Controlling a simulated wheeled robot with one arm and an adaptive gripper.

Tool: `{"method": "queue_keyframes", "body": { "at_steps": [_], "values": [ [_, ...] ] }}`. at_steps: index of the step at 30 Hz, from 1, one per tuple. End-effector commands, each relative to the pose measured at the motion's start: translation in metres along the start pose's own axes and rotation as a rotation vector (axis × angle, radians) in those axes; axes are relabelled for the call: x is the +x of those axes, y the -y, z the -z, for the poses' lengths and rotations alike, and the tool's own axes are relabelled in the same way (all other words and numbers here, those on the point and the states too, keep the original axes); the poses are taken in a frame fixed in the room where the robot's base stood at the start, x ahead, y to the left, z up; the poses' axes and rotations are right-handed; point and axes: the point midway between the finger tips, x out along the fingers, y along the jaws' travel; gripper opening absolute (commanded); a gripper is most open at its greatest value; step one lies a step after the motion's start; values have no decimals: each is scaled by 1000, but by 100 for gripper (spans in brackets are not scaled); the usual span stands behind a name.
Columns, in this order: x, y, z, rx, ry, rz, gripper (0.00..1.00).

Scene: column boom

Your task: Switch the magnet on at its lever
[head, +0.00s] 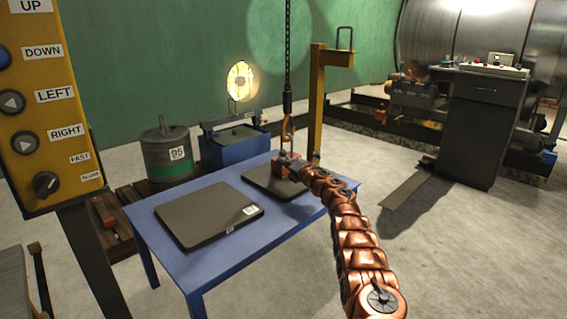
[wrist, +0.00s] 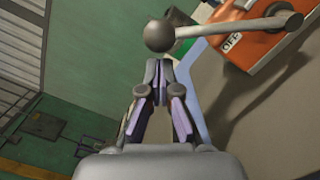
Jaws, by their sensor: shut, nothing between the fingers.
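The magnet (head: 284,160) is a small orange-red block below the hook (head: 287,130), at the dark plate (head: 262,186) on the blue table.
A second dark plate (head: 205,215) lies on the blue table (head: 165,262). A yellow post (head: 316,100) stands behind it. A yellow button panel (head: 40,110) is at the left, a weight marked 95 (head: 166,155) behind the table. A dark cabinet (head: 470,125) stands at right; floor between is mostly clear.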

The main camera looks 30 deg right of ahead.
Motion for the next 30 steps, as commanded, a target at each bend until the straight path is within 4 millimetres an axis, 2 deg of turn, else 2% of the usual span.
{"method": "queue_keyframes", "body": {
  "at_steps": [20,30],
  "values": [
    [0,0,-3,3,-1,2,0],
    [-10,-1,-11,76,3,12,0]
  ]
}}
